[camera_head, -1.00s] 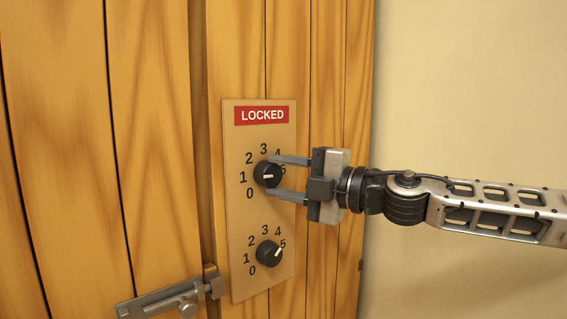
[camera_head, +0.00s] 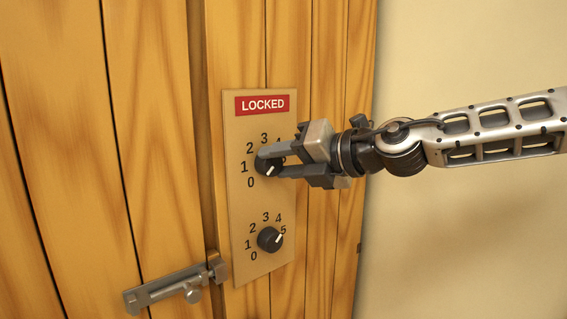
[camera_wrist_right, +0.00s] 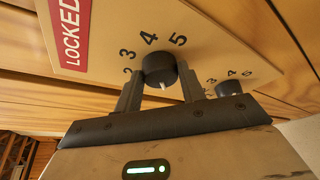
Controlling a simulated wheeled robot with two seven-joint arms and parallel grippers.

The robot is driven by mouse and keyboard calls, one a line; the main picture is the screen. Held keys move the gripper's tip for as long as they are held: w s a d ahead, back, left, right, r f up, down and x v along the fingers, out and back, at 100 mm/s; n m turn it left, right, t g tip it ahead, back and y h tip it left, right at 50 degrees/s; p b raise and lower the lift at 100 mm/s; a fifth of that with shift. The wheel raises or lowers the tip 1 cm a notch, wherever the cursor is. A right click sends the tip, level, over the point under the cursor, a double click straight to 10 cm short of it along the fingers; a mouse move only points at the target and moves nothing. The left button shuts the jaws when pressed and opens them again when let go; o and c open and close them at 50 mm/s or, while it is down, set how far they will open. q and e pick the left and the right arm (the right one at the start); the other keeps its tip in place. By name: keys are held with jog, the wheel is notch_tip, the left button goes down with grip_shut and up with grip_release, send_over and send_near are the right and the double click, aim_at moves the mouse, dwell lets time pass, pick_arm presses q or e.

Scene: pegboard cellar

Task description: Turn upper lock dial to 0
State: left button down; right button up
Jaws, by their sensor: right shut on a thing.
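The upper lock dial (camera_head: 266,168) is a black round knob with a white mark, on a tan plate (camera_head: 241,213) with numbers around it. My right gripper (camera_head: 270,163) comes in from the right and is shut on this dial, one finger on each side. In the right wrist view the dial (camera_wrist_right: 160,70) sits between the two fingers, its white mark on the side towards my gripper. The fingers partly cover the dial and the 4 and 5 in the head view; I cannot tell exactly which number the mark points to. My left gripper is out of view.
The lower dial (camera_head: 270,239) is clear of my gripper, its mark towards 5. A red sign (camera_head: 262,104) above the dials reads LOCKED. A metal bolt (camera_head: 178,288) is on the wooden door (camera_head: 160,150) at lower left. A bare wall (camera_head: 465,45) is at right.

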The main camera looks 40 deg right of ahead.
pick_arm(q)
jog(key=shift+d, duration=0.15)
pick_arm(e)
jog(key=shift+n, duration=0.3)
jog(key=o, duration=1)
jog(key=shift+c, duration=0.2)
jog(key=shift+s, duration=0.1)
jog(key=shift+s+d+r, duration=0.1)
jog(key=shift+s+r, duration=0.05)
jog(key=shift+s, duration=0.1)
pick_arm(q)
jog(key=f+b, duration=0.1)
jog(key=b, duration=0.3)
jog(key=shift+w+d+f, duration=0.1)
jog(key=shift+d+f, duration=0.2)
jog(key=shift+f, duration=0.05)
pick_arm(e)
jog(key=v, duration=1.5)
jog(key=shift+r, duration=0.15)
